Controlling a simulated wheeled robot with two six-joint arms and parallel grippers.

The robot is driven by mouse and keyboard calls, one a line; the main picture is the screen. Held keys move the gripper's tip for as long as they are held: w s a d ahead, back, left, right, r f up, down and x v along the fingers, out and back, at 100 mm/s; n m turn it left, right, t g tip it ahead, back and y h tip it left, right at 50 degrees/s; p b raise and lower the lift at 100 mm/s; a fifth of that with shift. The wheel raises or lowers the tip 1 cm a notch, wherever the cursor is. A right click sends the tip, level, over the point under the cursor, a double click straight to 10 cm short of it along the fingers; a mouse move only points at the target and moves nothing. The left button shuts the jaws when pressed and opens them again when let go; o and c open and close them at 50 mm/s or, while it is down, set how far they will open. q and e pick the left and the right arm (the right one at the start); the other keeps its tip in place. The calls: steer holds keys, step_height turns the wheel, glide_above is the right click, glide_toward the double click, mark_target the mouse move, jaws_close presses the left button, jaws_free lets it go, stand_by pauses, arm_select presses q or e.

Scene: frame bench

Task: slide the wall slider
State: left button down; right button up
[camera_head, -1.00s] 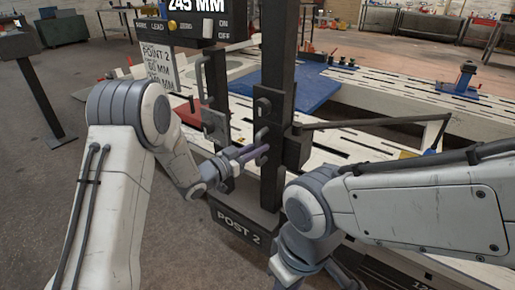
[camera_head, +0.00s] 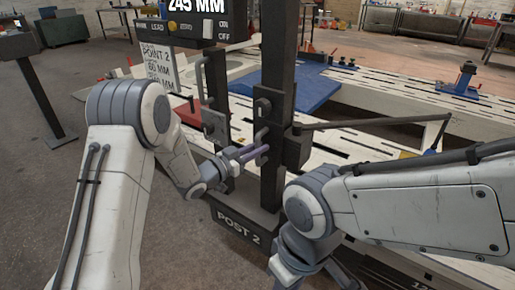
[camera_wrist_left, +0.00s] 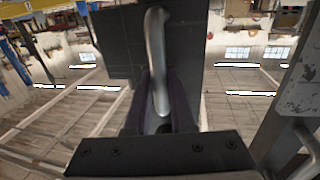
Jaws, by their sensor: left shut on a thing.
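The wall slider is a dark block (camera_head: 296,147) on the upright black post (camera_head: 276,100), with a grey bar handle (camera_head: 262,134) on its front. My left gripper (camera_head: 253,153) reaches this handle from the left, its purple fingers at the handle's lower part. In the left wrist view the handle (camera_wrist_left: 157,60) runs down between the two fingers (camera_wrist_left: 162,105), and the gripper is shut on it. The fingers hide part of its lower end.
A second, shorter upright with a handle (camera_head: 201,77) stands left of the post. A display (camera_head: 195,8) above reads 245 MM. A thin dark rod (camera_head: 375,123) extends right from the block.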

mark_target(260, 115)
arm_select(q)
step_height(260, 115, up, 11)
steer(key=p, duration=0.7)
steer(key=shift+f, duration=0.2)
steer(key=c, duration=0.8)
jaws_free()
steer(key=shift+f, duration=0.1)
steer(key=shift+o, duration=0.2)
steer(key=v, duration=1)
steer(key=shift+s+a, duration=0.15)
steer(key=shift+a, duration=0.1)
